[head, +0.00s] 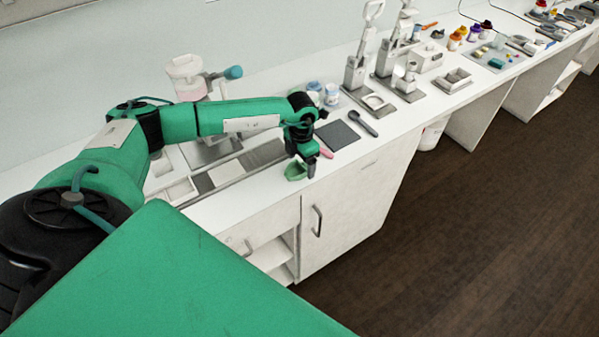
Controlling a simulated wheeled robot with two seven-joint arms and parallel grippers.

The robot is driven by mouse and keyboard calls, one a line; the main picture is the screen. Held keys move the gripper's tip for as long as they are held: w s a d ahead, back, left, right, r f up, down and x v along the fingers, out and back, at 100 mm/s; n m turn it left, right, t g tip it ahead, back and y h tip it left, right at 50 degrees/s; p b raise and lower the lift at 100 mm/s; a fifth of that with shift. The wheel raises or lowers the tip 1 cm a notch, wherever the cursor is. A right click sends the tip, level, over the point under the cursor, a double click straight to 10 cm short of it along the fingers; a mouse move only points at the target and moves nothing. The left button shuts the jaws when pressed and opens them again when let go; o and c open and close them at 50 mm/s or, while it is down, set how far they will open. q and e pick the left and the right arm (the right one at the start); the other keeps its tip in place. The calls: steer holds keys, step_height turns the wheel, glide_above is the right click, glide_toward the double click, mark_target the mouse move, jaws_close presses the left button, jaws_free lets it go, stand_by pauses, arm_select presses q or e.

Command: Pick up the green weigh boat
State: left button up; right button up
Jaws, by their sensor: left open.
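My left gripper (309,172) points down just to the right of the weigh boat. It looks close to the boat's right side, but I cannot tell if they touch. Its jaws are open, and the fingertips are small and dark in this view. My right gripper does not show.
A pink item (326,153) lies just right of the gripper. A dark square mat (337,135) and a dark spoon (361,122) lie farther right. Small jars (331,93) and lever presses (357,70) stand behind. Grey plates (226,172) lie to the left.

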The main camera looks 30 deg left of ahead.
arm_select(q)
steer(key=shift+f, duration=0.35)
steer(key=shift+r, duration=0.1)
steer(key=c, duration=1.1)
steer(key=shift+o, duration=0.2)
